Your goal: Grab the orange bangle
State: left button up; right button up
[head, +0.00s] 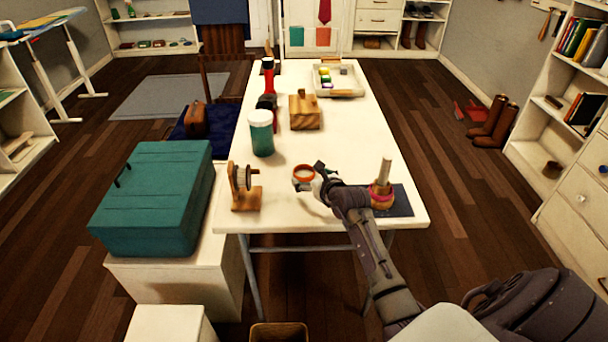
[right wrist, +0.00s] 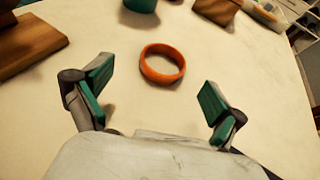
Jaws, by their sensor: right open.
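The orange bangle (head: 303,178) lies flat on the white table near its front edge, in the middle. In the right wrist view the bangle (right wrist: 165,81) lies on the bare tabletop, ahead of and between the two green finger pads. My right gripper (head: 309,177) is open and empty, reaching in from the right beside the bangle. In the right wrist view its fingers (right wrist: 156,77) are spread wider than the bangle, and neither is seen touching it. My left gripper is not in view.
A peg stand (head: 386,172) with a pink ring stands right of the bangle on a dark mat (head: 401,207). A wooden stand with a wheel (head: 241,187) is to the left. A teal jar (head: 261,137) and a wooden block (head: 305,113) stand farther back.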

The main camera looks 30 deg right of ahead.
aim_at(300, 168)
jog(key=shift+d+b+x, duration=0.2)
jog(key=shift+b+x, duration=0.05)
jog(key=shift+x, duration=1.3)
jog(key=shift+d+b+x, duration=0.2)
jog(key=shift+b+x, duration=0.05)
jog(key=shift+x, duration=1.3)
jog(key=shift+s, duration=0.1)
jog(key=c, duration=1)
jog(key=shift+r, duration=0.1)
